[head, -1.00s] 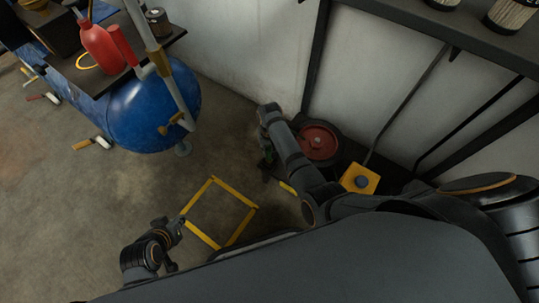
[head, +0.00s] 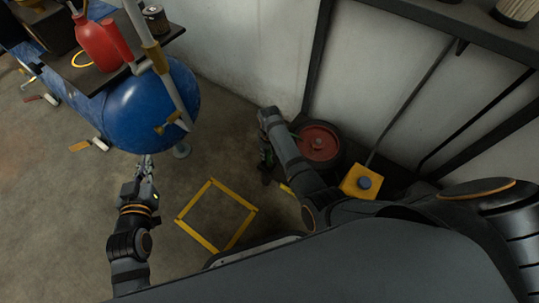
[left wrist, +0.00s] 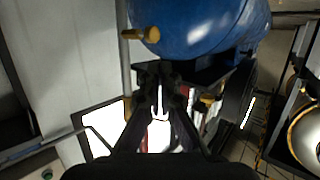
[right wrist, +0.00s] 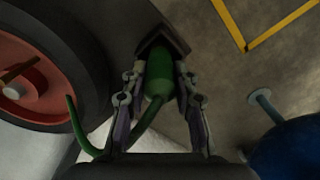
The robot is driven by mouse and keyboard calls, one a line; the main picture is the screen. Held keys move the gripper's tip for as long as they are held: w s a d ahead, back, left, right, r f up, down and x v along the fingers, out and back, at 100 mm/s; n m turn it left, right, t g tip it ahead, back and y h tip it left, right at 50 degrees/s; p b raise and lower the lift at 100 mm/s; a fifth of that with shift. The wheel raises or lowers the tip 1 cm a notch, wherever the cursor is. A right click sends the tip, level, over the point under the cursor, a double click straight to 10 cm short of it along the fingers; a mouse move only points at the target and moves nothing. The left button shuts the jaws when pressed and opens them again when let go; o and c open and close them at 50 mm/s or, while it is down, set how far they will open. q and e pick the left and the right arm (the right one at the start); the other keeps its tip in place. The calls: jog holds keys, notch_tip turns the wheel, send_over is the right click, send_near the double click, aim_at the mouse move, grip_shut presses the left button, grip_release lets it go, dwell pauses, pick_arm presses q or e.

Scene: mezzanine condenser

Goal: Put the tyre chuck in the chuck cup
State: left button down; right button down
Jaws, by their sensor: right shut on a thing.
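My right gripper (right wrist: 160,85) is shut on a green cylinder (right wrist: 159,77) with a dark angular head and a thin green hose, which looks like the tyre chuck. In the head view it shows as a small dark-green shape (head: 267,158) beside the red-hubbed wheel, mostly behind my arm. My left gripper (head: 147,165) is over the floor, just below the blue tank; nothing clear shows in it and its opening is hard to judge. A small dark can (head: 155,20) on the dark shelf at upper left may be the chuck cup; I cannot tell.
The blue tank (head: 150,105) carries the dark shelf (head: 100,80), with a red bottle (head: 92,42). A red-hubbed wheel (head: 318,143) and a yellow block (head: 360,182) stand by the wall. A yellow square outline (head: 217,245) marks open floor.

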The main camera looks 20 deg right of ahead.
pick_arm(q)
jog(key=shift+w+r+t, duration=0.3)
jog(key=shift+r+t, duration=0.15)
jog(key=shift+r, duration=0.45)
jog(key=shift+w+r+t, duration=0.25)
jog(key=shift+r+t, duration=0.2)
jog(key=shift+r, duration=0.4)
pick_arm(e)
jog(key=shift+f, duration=0.25)
pick_arm(q)
jog(key=shift+r, duration=0.1)
jog(key=shift+r, duration=0.1)
pick_arm(e)
jog(key=c, duration=1)
grip_release()
jog(key=shift+f, duration=0.1)
jog(key=shift+c, duration=0.2)
